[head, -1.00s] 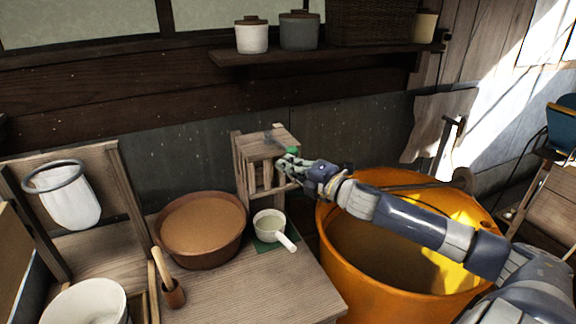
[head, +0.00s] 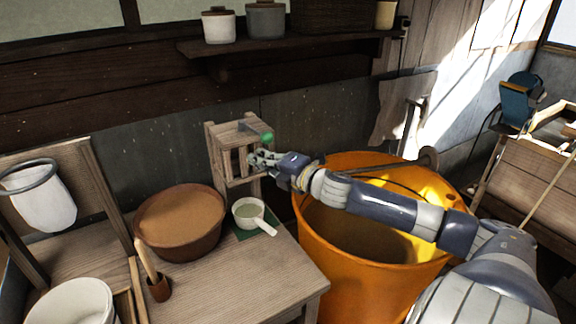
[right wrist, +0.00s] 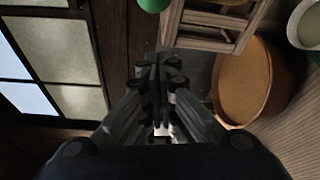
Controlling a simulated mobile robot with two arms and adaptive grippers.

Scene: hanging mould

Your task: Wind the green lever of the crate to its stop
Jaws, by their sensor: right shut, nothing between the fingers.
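The small wooden crate (head: 228,136) stands against the back wall at the rear of the bench. Its green lever knob (head: 266,136) sits at the right end of a grey arm on the crate's top. My right gripper (head: 254,158) is shut and empty, just below the green knob and in front of the crate's right side. A gap seems to lie between fingers and knob. In the right wrist view the closed fingers (right wrist: 160,62) point up toward the crate (right wrist: 212,24), with the green knob (right wrist: 153,4) cut by the top edge. My left gripper is not in view.
A brown tub (head: 181,250) and a white ladle cup (head: 249,211) stand on the bench (head: 235,278) before the crate. A large orange barrel (head: 325,255) stands under my right arm. A shelf (head: 300,44) with jars hangs above.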

